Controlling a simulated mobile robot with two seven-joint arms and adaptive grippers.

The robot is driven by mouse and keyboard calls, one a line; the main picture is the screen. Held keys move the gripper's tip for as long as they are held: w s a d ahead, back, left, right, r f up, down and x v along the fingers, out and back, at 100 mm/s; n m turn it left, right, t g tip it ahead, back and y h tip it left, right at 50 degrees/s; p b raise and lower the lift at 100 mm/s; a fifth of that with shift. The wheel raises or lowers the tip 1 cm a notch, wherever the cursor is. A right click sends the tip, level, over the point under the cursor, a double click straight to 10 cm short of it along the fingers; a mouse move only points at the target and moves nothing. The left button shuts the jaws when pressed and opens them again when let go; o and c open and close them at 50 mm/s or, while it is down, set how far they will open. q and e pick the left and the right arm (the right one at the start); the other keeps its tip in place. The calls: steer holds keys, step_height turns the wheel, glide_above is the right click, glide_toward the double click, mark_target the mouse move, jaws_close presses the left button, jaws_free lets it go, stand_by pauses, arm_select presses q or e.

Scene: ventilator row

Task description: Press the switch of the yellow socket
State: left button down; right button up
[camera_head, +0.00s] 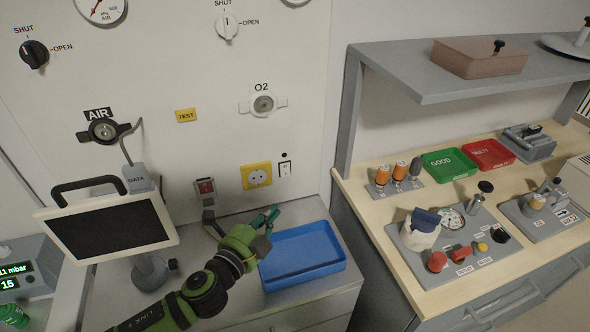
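My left gripper (267,217) has teal fingers and is below the socket and switch, over the left edge of the blue tray. It touches neither the socket nor the switch. The gap between its fingers is too small to judge, and I see nothing held. My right gripper is not in view.
A blue tray (304,267) lies on the grey counter. A monitor (108,228) on a stand is left of my arm. A red switch (205,187) with a hanging connector is left of the socket. A wooden bench (361,203) with a grey shelf stands right.

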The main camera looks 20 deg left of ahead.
arm_select(q)
steer(key=p, duration=0.2)
glide_toward(296, 169)
steer(key=s+d, duration=0.2)
steer(key=s, duration=0.1)
steer(key=w, duration=0.4)
steer(key=w+a, duration=0.1)
steer(key=w, duration=0.2)
steer(key=shift+a+f, duration=0.1)
steer(key=shift+f, duration=0.2)
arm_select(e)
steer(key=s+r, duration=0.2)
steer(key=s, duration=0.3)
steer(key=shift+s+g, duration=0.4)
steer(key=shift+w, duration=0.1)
